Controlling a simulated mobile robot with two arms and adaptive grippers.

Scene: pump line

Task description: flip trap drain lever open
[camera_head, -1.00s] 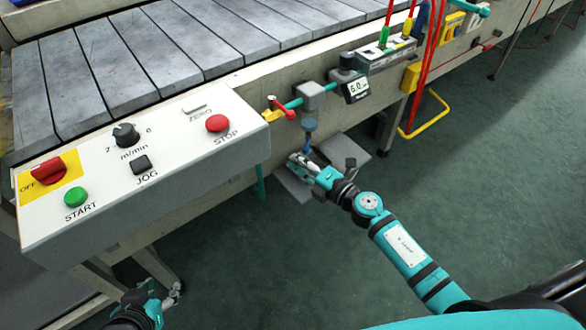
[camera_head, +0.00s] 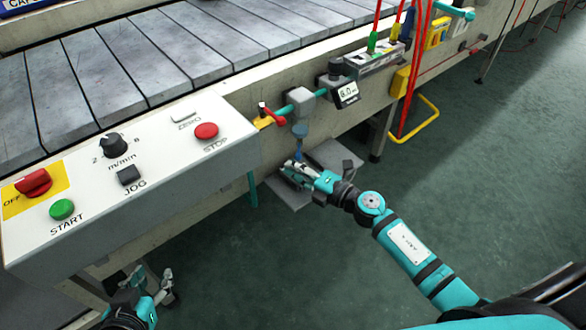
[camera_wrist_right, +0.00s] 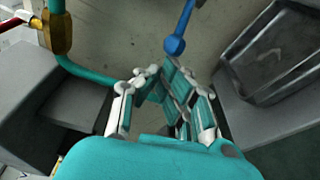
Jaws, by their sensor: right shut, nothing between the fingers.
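A blue trap part (camera_head: 299,131) hangs below the grey pipe unit on the conveyor side, with a thin blue stem under it. In the right wrist view a blue rod with a round knob (camera_wrist_right: 175,45) shows just beyond my fingertips; I take it to be the drain lever. My right gripper (camera_head: 290,167) is just below the trap part in the head view. In the right wrist view my right gripper (camera_wrist_right: 176,80) is shut and empty, apart from the knob. My left gripper (camera_head: 169,284) hangs low under the control panel, away from the lever; its opening is unclear.
A teal pipe with a red-handled valve (camera_head: 272,117) and a gauge (camera_head: 347,94) run along the conveyor side. The control panel (camera_head: 120,195) juts out at left. A grey plate (camera_head: 325,158) lies behind my right gripper.

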